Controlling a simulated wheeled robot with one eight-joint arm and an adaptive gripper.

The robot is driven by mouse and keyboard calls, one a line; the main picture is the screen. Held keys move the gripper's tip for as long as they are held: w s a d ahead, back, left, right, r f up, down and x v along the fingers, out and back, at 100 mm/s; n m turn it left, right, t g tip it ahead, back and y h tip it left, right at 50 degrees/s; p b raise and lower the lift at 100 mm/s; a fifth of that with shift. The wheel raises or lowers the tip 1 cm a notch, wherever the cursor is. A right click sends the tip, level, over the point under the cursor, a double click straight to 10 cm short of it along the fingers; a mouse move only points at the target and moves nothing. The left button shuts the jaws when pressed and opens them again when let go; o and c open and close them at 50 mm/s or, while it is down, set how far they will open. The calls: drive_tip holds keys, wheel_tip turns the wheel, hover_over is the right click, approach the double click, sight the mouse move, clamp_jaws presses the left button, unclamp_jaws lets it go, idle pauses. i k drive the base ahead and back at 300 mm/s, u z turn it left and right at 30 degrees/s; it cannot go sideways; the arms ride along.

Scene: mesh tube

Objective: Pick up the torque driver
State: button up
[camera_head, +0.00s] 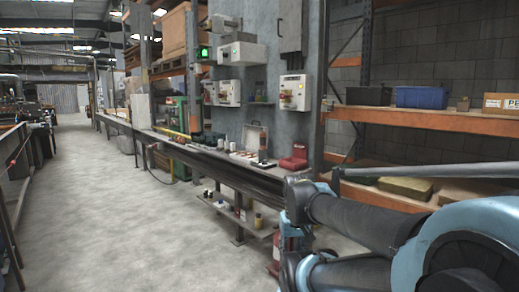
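I cannot make out a torque driver for certain; the small items on the long bench (215,166) are too small to tell apart. On the bench, a red object (293,163) sits near the right end. A pale case with a raised lid (255,138) stands to its left, with small red and dark items around it. My blue and black arm fills the lower right of the head view. My gripper's fingers do not show, so I cannot see whether it holds anything.
A lower shelf (240,217) under the bench carries several small bottles and tins. An orange rack (430,118) at right holds a blue bin (421,97) and a cardboard box (502,103). Control boxes (295,92) hang on the grey panel. The concrete floor (110,215) at left is clear.

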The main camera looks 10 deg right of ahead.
sight(263, 134)
drive_tip(key=i, duration=1)
drive_tip(key=z, duration=0.05)
